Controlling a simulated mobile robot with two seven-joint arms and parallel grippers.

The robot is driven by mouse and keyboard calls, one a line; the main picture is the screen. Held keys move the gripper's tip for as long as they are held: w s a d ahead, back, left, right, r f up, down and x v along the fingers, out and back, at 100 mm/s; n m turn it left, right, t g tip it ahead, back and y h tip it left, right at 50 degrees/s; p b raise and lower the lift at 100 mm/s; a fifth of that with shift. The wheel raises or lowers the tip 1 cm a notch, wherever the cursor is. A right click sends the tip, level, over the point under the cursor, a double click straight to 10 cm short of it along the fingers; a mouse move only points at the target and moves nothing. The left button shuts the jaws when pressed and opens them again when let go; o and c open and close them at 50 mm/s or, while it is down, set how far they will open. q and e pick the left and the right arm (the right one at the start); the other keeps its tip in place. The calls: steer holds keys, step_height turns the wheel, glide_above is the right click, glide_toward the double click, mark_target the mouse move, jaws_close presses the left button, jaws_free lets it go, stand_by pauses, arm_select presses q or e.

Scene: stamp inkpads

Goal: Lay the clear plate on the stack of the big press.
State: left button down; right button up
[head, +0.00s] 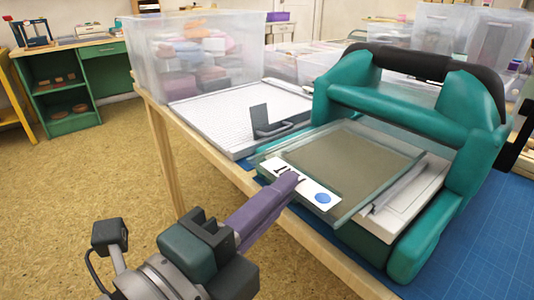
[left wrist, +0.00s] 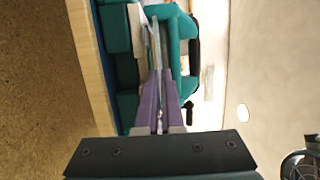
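The clear plate (head: 352,165) is a see-through sheet with greenish edges and a white label (head: 322,196) with dark marks and a blue dot. It lies roughly level over the white stack (head: 412,200) of the big teal press (head: 345,101), its far part toward the roller. My left gripper (head: 291,182) is shut on the plate's near edge at the label. In the left wrist view its purple fingers (left wrist: 159,105) pinch the plate, seen edge-on (left wrist: 157,45). A narrow gap to the stack seems to show there; contact farther in is hidden. My right gripper is not in view.
A white gridded board (head: 215,112) with a grey metal bracket (head: 267,124) lies left of the press. A clear bin (head: 195,50) of coloured blocks stands behind it. The blue mat (head: 485,250) at right is clear. The wooden table edge runs below the plate.

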arm_select(q)
steer(key=shift+f+b, duration=0.3)
steer(key=shift+f, duration=0.1)
stand_by(0.3)
steer(key=c, duration=1)
jaws_free()
steer(key=shift+s+a+p, duration=0.2)
steer(key=shift+s+a, duration=0.55)
steer(key=shift+a, duration=0.3)
steer(key=shift+s+a+p, duration=0.15)
steer(key=shift+s+a, duration=0.6)
steer(key=shift+a, duration=0.25)
